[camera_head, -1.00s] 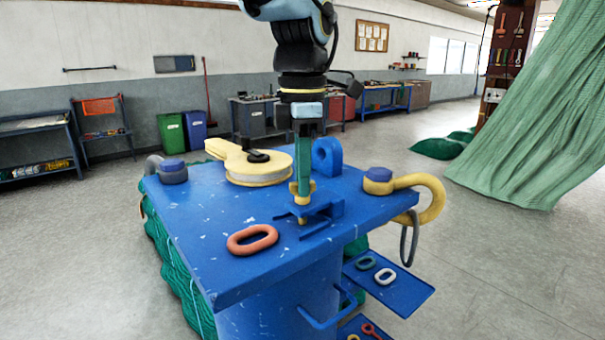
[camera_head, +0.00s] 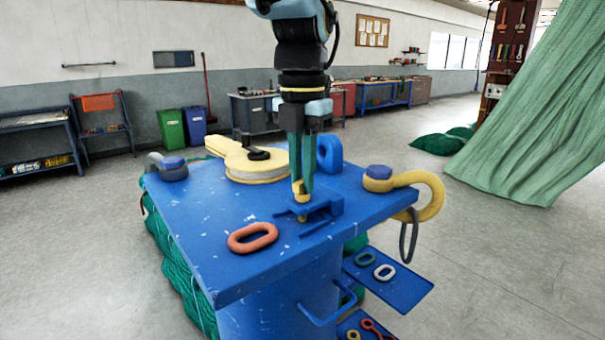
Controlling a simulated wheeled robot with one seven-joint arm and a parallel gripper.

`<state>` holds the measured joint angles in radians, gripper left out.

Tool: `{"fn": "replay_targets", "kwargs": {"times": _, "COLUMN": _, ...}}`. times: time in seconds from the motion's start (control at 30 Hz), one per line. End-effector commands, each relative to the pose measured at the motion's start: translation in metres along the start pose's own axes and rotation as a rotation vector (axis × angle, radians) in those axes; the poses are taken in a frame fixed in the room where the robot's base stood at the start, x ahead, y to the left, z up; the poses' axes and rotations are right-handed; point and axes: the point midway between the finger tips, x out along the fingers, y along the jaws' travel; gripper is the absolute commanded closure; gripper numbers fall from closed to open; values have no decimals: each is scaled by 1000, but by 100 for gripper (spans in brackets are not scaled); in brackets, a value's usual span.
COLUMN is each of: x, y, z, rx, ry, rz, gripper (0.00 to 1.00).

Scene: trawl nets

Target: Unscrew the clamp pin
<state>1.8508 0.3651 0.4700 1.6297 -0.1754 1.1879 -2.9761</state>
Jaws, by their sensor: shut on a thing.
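The clamp pin (camera_head: 301,198) is a small yellow piece standing upright in the blue clamp (camera_head: 322,210) on the blue table top. My gripper (camera_head: 301,188) points straight down over it, its green fingers shut on the pin's head. The fingers hide part of the head. The pin's lower end is at the clamp.
An orange link (camera_head: 252,237) lies on the blue table (camera_head: 205,225) in front of the clamp. A yellow pulley block (camera_head: 258,165) and a blue lug (camera_head: 329,154) stand behind. A yellow shackle (camera_head: 428,193) with a dark ring overhangs the right edge.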

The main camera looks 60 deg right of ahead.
Motion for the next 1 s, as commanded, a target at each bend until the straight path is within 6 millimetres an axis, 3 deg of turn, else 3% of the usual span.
{"fn": "replay_targets", "kwargs": {"times": 0.4, "x": 4, "y": -1, "z": -2, "rx": -142, "ry": 12, "rz": 1, "gripper": 100}}
{"fn": "replay_targets", "kwargs": {"times": 1.0, "x": 4, "y": 0, "z": -2, "rx": -169, "ry": 11, "rz": 0, "gripper": 100}}
